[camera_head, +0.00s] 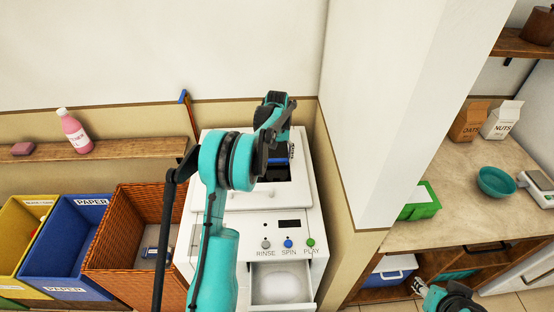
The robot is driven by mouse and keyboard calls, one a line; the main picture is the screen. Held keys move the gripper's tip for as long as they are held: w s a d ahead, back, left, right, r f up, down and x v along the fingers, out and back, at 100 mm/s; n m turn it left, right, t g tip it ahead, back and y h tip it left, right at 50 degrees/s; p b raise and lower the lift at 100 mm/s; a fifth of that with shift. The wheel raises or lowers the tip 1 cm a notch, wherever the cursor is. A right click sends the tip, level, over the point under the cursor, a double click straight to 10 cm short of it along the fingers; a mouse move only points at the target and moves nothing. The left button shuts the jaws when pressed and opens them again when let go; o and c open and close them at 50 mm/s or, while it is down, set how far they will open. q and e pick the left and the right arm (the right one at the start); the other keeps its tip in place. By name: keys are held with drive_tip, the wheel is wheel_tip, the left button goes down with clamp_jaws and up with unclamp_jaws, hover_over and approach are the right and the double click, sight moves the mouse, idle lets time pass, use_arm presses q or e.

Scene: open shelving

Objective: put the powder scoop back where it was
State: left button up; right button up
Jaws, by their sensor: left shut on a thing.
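My left gripper (276,138) is above the dark top opening of the white washing machine (243,222), partly covered by its own wrist. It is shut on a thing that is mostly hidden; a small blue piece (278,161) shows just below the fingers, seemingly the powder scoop. The machine's front drawer (282,284) is pulled out, with a pale heap in it. The front has three buttons, labelled RINSE, SPIN and PLAY.
A wicker basket (130,225), a blue PAPER bin (62,245) and a yellow bin (20,225) stand left of the machine. A wooden shelf (120,150) holds a pink bottle (74,132). A white wall pillar (385,110) separates the machine from the counter (440,190) with a teal bowl (496,181).

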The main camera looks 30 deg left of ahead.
use_arm(q)
drive_tip(key=o, duration=0.4)
drive_tip(key=shift+f, duration=0.1)
drive_tip(key=o, duration=0.4)
